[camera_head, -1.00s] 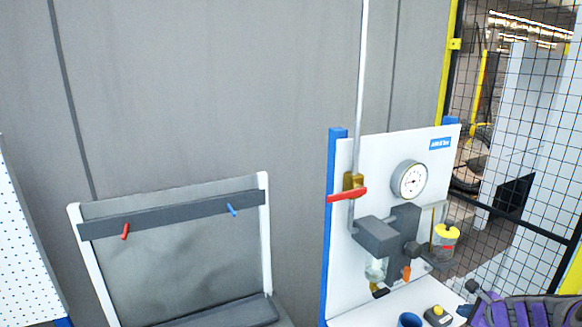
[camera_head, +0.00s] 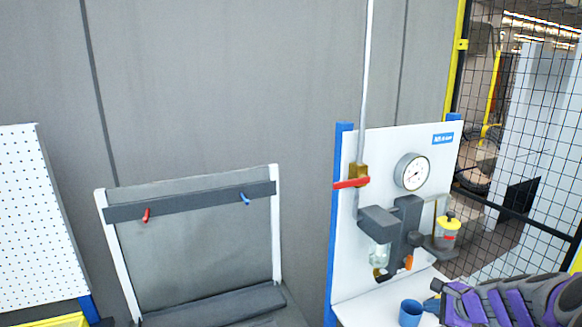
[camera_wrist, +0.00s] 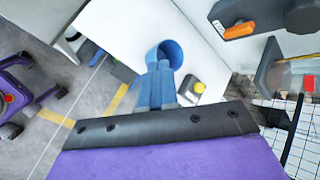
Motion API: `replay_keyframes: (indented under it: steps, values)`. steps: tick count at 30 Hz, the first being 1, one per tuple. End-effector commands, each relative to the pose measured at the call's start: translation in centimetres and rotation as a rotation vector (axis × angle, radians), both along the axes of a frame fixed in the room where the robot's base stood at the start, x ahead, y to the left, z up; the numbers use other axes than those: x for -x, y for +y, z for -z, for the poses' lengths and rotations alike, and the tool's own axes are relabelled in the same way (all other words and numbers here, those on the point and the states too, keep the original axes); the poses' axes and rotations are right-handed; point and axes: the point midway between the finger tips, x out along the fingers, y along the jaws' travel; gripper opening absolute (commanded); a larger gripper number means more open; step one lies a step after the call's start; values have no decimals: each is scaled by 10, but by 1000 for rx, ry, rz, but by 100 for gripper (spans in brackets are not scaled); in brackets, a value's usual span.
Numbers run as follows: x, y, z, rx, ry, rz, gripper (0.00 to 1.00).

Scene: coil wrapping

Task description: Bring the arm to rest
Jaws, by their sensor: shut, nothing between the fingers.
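My purple arm (camera_head: 510,300) reaches in from the lower right in the head view. My gripper (camera_head: 432,304) is at its left end, low over the white bench. In the wrist view my gripper (camera_wrist: 158,68) shows as two blue fingers, shut together and empty. A blue cup (camera_head: 409,313) stands on the bench just left of the fingertips. In the wrist view the cup (camera_wrist: 172,47) appears right at the fingertips; I cannot tell whether they touch.
A white panel (camera_head: 372,145) carries a gauge (camera_head: 412,172), a red-handled valve (camera_head: 352,183) and a grey fixture (camera_head: 400,225). A grey rack (camera_head: 200,250) and pegboard (camera_head: 35,215) stand left. A yellow-button box (camera_wrist: 192,88) is near the cup. Wire fencing (camera_head: 500,150) is right.

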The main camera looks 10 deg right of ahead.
Motion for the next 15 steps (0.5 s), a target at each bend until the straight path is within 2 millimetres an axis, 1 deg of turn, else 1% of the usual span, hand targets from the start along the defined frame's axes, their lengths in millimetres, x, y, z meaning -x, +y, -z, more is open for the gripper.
replay_keyframes:
  steps: [1,2,4,5,6,7,8,9,11,12,14,15]
  values:
    - [-1,21,-4,21,4,-65,0]
    - [0,34,-7,35,7,-107,0]
    - [4,70,-15,73,13,-225,0]
    - [7,88,-18,92,18,-289,0]
    - [15,114,-21,120,28,-378,0]
    - [22,133,-23,146,35,-446,0]
    - [30,152,-26,169,42,-515,0]
    - [41,174,-28,197,52,-605,0]
    - [61,204,-30,247,67,-735,0]
    - [76,223,-29,276,83,-821,0]
    - [100,246,-30,322,101,-947,0]
    - [116,259,-29,354,116,-1027,0]
